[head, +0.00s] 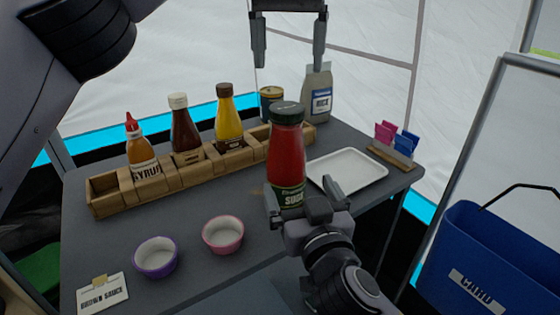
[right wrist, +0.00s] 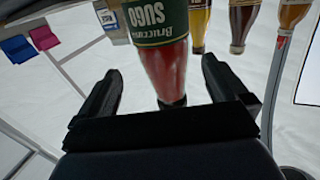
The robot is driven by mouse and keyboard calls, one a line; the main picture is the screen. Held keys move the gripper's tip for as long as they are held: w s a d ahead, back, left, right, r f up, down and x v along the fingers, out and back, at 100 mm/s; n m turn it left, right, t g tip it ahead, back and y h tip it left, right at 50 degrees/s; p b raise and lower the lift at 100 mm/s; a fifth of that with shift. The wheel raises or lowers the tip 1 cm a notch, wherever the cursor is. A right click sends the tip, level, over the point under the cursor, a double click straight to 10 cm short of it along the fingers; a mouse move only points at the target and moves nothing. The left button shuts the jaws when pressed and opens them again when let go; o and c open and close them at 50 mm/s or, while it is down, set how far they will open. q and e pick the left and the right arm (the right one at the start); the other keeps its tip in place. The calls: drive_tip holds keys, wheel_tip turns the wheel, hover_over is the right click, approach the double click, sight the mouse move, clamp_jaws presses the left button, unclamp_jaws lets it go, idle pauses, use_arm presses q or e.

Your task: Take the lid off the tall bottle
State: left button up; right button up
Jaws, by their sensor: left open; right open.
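The tall bottle (head: 287,155) is red with a green label and a dark green lid (head: 288,112), and looks upright. The lid is on its neck. My right gripper (head: 303,195) is open at the near side of the bottle, low by the label, and hides its base. In the right wrist view, which is upside down, the bottle (right wrist: 166,62) shows between and beyond the open fingers. I cannot tell whether they touch it. My left gripper (head: 289,60) is open and empty, pointing down above and behind the lid.
A wooden rack (head: 110,193) holds syrup (head: 141,160), brown (head: 185,135) and yellow (head: 229,125) bottles. A white tray (head: 350,172) lies right of the tall bottle. Purple (head: 156,258) and pink (head: 223,234) bowls stand front left. A rice bag (head: 317,95) stands behind.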

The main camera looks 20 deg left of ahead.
sight(291, 175)
use_arm(q)
drive_tip(key=shift+w+a, duration=0.2)
drive_tip(key=shift+w, duration=0.05)
use_arm(e)
drive_tip(key=shift+w+a+r, duration=0.15)
drive_tip(key=shift+w+a, duration=0.1)
drive_tip(key=shift+a, duration=0.15)
drive_tip(key=shift+x, duration=3.35)
drive_tip(key=c, duration=1.9)
use_arm(q)
drive_tip(key=shift+f, duration=3.95)
use_arm(e)
drive_tip(key=shift+o, duration=0.2)
